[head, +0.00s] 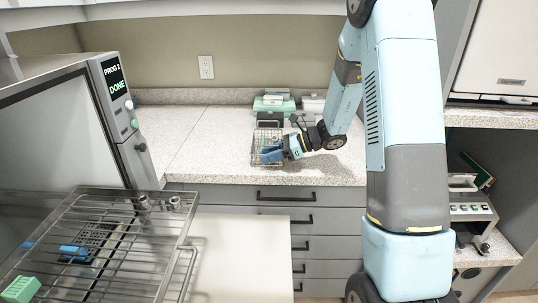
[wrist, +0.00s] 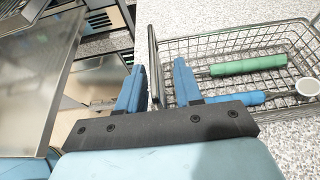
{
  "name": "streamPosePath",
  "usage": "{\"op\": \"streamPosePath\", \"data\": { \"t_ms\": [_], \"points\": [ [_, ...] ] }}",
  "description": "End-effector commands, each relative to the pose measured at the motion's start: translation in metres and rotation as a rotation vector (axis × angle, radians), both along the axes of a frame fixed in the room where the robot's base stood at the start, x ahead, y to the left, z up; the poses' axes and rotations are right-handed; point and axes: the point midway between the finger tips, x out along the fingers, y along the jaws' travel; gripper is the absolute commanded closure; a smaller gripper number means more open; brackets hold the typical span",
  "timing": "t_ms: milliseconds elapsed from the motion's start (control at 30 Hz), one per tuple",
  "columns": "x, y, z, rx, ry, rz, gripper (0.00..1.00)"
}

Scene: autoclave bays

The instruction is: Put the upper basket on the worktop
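A wire basket (head: 257,146) sits on the speckled worktop (head: 210,160), near its front edge. In the wrist view the basket (wrist: 240,35) holds a green-handled tool (wrist: 247,66), a blue-handled tool (wrist: 235,98) and a small white cup (wrist: 307,87). My gripper (head: 271,155) is at the basket's near end. In the wrist view its blue fingers (wrist: 158,82) stand apart, one on each side of a dark upright strip (wrist: 153,55) at the basket's end. Gaps show between the strip and both fingers. The basket's underside is hidden.
An autoclave (head: 112,85) reading DONE stands open at left. Its wire rack (head: 120,240) sticks out, with a blue item, a green block and two metal cups. The worktop left of the basket is clear.

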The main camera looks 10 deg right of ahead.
Motion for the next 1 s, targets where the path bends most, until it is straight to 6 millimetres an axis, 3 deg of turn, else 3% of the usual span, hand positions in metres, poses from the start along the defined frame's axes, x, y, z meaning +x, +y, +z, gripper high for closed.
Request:
{"op": "streamPosePath", "data": {
  "t_ms": [367,800,1000],
  "points": [
    [0.000,-0.006,0.004,0.000,0.000,-0.002,0.64],
    [-0.014,-0.077,0.034,-0.001,-0.002,-0.005,0.64],
    [-0.019,-0.100,0.044,0.000,-0.001,-0.002,0.64]
  ]
}}
